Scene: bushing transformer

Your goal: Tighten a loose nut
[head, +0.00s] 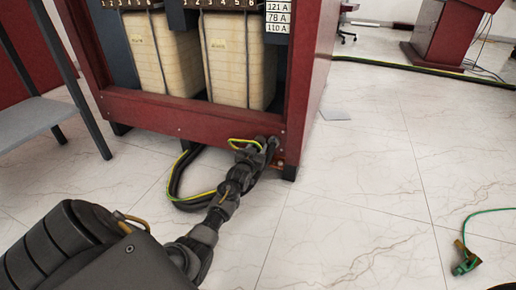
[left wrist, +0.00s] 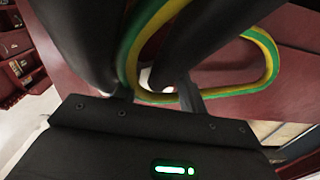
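My left arm reaches in from the lower left of the head view. Its gripper (head: 266,146) is at the lower right corner of the red transformer frame (head: 190,118), close to the lower beam. A small copper-coloured part (head: 278,163) shows just below it; I cannot tell whether this is the nut. No nut can be made out clearly. In the left wrist view two dark finger parts (left wrist: 155,92) stand apart, partly behind thick black shapes and a green-yellow cable (left wrist: 262,45). Whether anything is between the tips is hidden. My right gripper is not in view.
Black and green-yellow cables (head: 178,184) loop on the floor beside the gripper. Pale coils (head: 240,60) stand inside the frame. A grey table (head: 40,121) is at the left. A green cable with a clamp (head: 466,262) lies at the lower right. The tiled floor at right is mostly clear.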

